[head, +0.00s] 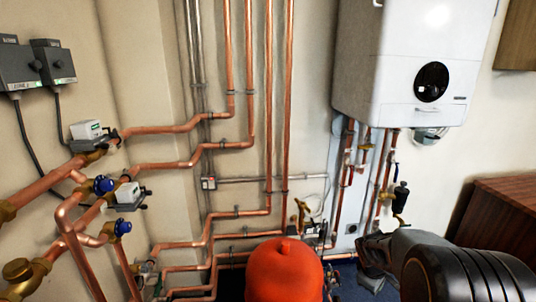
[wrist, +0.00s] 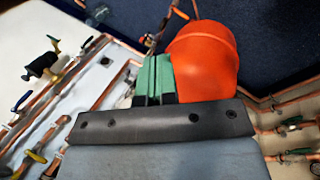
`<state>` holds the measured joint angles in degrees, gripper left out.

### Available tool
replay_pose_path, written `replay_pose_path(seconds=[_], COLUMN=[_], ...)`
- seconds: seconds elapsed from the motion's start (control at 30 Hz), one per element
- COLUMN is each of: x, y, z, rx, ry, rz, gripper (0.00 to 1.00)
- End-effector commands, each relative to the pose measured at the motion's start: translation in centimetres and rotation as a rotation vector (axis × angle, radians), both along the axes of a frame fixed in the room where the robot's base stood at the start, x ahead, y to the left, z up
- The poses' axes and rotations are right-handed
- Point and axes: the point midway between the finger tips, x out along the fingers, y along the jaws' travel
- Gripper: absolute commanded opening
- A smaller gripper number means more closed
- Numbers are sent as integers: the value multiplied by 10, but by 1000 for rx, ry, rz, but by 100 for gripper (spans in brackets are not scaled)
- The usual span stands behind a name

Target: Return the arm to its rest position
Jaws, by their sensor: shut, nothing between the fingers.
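My gripper (wrist: 153,78) shows in the wrist view as two green fingers, shut together with nothing between them, above a dark grey bar. Right beside the fingers in that picture is a red-orange rounded vessel (wrist: 203,58); I cannot tell whether they touch. In the head view my dark arm (head: 425,262) reaches in from the lower right, to the right of the same red vessel (head: 284,272). The fingers cannot be made out in the head view.
A white boiler (head: 405,60) hangs on the wall at the upper right. Copper pipes (head: 268,120) run down the wall and along the left. Blue-handled valves (head: 103,185) stand out at the left. A brown wooden cabinet (head: 500,215) is at the right edge.

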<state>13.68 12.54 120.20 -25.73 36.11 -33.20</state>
Motion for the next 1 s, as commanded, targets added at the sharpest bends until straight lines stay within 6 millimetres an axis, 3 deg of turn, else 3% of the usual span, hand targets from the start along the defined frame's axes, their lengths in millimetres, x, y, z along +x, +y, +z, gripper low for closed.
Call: replay_pose_path(seconds=[0.03,0.1,0.2,0.4,0.67,1.0], x=[-13,-33,-62,-114,-148,-149], y=[19,42,72,116,143,144], z=[54,95,143,203,230,231], rx=[32,89,175,336,449,454], ry=[-48,-99,-157,-219,-238,-238], rz=[-63,-161,-287,-474,-586,-591], gripper=[0,0,0,0,0,0])
